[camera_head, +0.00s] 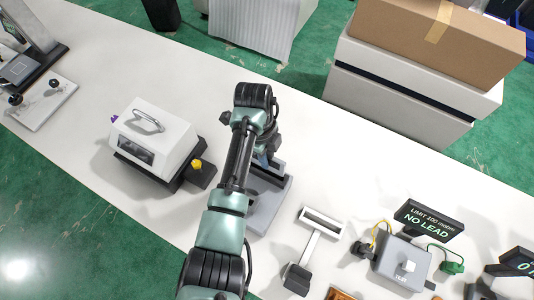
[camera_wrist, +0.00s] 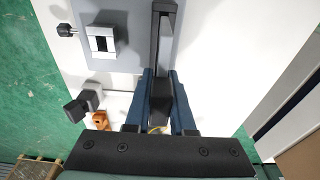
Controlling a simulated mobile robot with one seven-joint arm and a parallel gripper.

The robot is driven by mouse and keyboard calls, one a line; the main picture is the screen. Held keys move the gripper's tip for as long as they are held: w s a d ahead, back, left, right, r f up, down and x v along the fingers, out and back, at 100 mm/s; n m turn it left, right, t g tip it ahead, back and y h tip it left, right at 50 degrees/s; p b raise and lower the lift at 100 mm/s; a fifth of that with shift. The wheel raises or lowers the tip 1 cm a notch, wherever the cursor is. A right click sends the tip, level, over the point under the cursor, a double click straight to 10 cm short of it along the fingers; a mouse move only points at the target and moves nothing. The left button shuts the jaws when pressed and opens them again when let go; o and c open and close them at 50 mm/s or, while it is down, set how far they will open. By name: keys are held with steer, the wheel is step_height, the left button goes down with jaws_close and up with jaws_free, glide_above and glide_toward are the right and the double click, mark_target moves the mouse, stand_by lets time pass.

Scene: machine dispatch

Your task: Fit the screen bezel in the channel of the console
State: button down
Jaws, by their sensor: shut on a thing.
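The console (camera_head: 266,212) is a flat grey slab on the white counter, partly hidden behind my arm. In the wrist view the console (camera_wrist: 130,58) fills the upper left, with a white-framed dark opening on it. A dark channel (camera_wrist: 166,24) runs along its right side. My gripper (camera_wrist: 160,75) has its blue fingers shut on a dark narrow piece, apparently the screen bezel (camera_wrist: 160,98), in line with the channel. Whether the piece sits in the channel or above it I cannot tell. In the head view my gripper (camera_head: 268,160) is over the console's far end, and the bezel is hidden.
A white handled case (camera_head: 150,135) stands left of the console, with a yellow button box (camera_head: 200,172) beside it. Bare counter lies behind.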

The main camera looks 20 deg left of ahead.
steer(key=shift+f+b, duration=0.3)
steer(key=shift+f, duration=0.4)
steer(key=shift+f+b, duration=1.25)
steer(key=shift+f, duration=0.85)
stand_by(1.3)
steer(key=c, duration=0.7)
jaws_free()
steer(key=r, duration=0.4)
steer(key=a+r, duration=0.1)
steer(key=r, duration=0.8)
steer(key=shift+w+a, duration=0.15)
steer(key=shift+a, duration=0.15)
